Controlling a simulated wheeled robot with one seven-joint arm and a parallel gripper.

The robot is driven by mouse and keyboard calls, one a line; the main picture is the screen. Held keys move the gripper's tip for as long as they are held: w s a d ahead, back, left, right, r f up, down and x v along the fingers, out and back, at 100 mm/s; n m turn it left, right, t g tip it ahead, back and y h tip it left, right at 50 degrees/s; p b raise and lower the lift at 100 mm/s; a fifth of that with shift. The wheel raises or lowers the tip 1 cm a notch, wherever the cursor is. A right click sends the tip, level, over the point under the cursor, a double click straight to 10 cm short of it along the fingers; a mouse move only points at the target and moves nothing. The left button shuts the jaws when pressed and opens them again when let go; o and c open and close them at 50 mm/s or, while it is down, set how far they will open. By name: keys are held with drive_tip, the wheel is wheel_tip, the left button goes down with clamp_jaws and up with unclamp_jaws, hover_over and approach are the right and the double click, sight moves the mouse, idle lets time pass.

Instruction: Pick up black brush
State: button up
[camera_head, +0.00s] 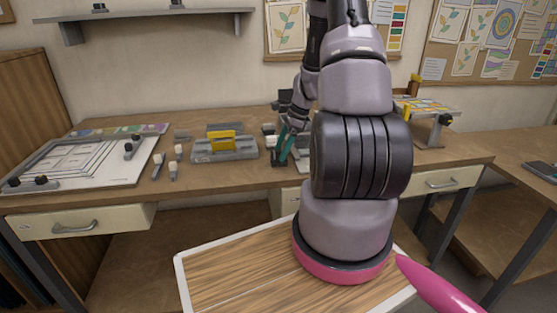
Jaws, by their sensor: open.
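My gripper (283,157) is over the back bench, right of the grey block with the yellow piece. Its teal fingers are open and point down, close to the bench top. A small dark object (277,163) lies by the fingertips; I cannot tell whether it is the black brush or whether the fingers touch it. Several small pale-ended tools lie further left, among them a grey-handled one (157,166) and another grey one (173,171); I cannot tell exactly what they are. My arm hides the bench right of the gripper.
The wooden bench (215,180) holds a grey block with a yellow piece (222,141). A white board with frames and dark clamps (75,165) lies at the left. A stand with a colourful panel (428,107) is at the right. A shelf (150,22) hangs above.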

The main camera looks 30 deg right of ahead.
sight(279, 151)
drive_tip(key=shift+x, duration=1.45)
clamp_jaws()
wheel_tip(279, 151, up, 10)
drive_tip(key=shift+r, duration=0.1)
